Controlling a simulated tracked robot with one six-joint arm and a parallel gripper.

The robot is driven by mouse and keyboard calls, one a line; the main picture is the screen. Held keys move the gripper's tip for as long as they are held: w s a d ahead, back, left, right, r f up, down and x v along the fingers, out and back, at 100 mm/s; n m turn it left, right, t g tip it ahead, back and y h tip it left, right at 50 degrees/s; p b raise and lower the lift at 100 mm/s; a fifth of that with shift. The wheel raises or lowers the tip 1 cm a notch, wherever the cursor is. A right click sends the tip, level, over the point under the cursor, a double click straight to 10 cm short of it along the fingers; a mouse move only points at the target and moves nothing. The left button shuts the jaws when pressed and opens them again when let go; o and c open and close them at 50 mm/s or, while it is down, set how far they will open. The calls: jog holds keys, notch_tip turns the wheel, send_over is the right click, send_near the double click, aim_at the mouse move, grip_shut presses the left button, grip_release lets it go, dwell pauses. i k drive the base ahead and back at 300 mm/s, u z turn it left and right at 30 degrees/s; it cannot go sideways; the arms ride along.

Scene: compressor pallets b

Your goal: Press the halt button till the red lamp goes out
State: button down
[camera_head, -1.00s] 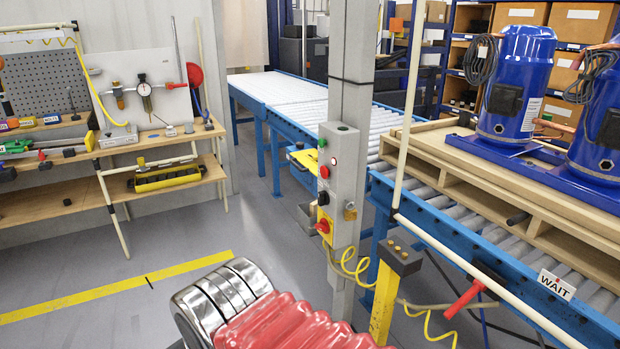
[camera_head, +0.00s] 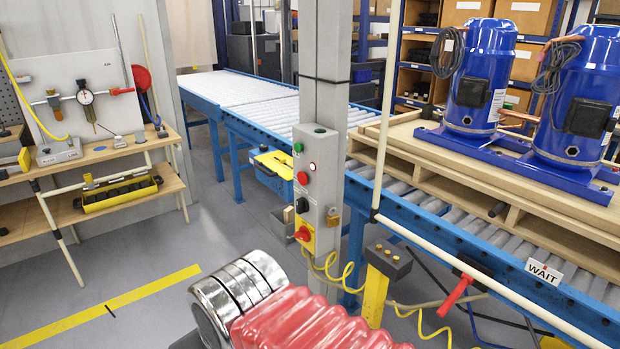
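A grey control box (camera_head: 318,190) is fixed to a grey post in the middle of the view. Its face carries a green button (camera_head: 298,147), a red button (camera_head: 302,178), a black knob (camera_head: 302,205) and a red knob on a yellow plate (camera_head: 302,234). A small round lamp (camera_head: 312,167) beside the red button glows whitish with a red rim and looks lit. No label on the buttons is readable. My arm, with a red ribbed sleeve and shiny metal rings, shows at the bottom, below and in front of the box. My gripper is not in view.
A blue roller conveyor (camera_head: 440,232) runs behind the post, bearing a wooden pallet (camera_head: 400,152) with blue compressors (camera_head: 483,75). A workbench (camera_head: 100,205) stands left; floor between is clear.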

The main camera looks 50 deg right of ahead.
aim_at(301, 177)
jog(key=z, duration=0.15)
jog(key=i, duration=1.4)
jog(key=u, duration=0.65)
